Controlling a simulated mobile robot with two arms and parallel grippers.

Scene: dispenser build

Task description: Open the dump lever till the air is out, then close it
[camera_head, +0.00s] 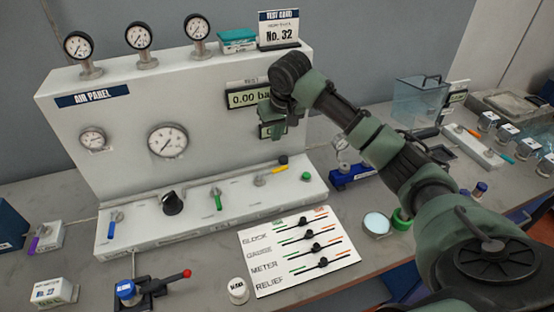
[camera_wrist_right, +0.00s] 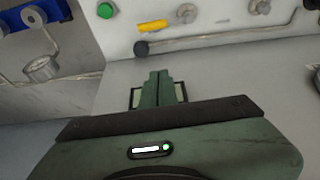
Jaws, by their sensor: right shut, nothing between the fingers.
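The air panel (camera_head: 120,120) stands at the back, with a row of levers on its front ledge. A blue lever (camera_head: 113,224), a green lever (camera_head: 217,200) and a yellow lever (camera_head: 279,169) sit along it, with a black-tipped part (camera_head: 283,160) by the yellow one. No readable label shows which is the dump lever. The yellow lever also shows in the right wrist view (camera_wrist_right: 152,26), ahead of my gripper and apart from it. My right gripper (camera_head: 278,134) is shut and empty, raised in front of the panel's right side. My left gripper is out of view.
A digital display (camera_head: 243,99) reads 0.00 bar. A green button (camera_head: 305,177) is at the ledge's right end. A white card with sliders (camera_head: 285,262), a red-knobbed handle (camera_head: 187,273) and a green ring (camera_head: 402,218) lie in front. A blue stand (camera_head: 350,178) is right of the panel.

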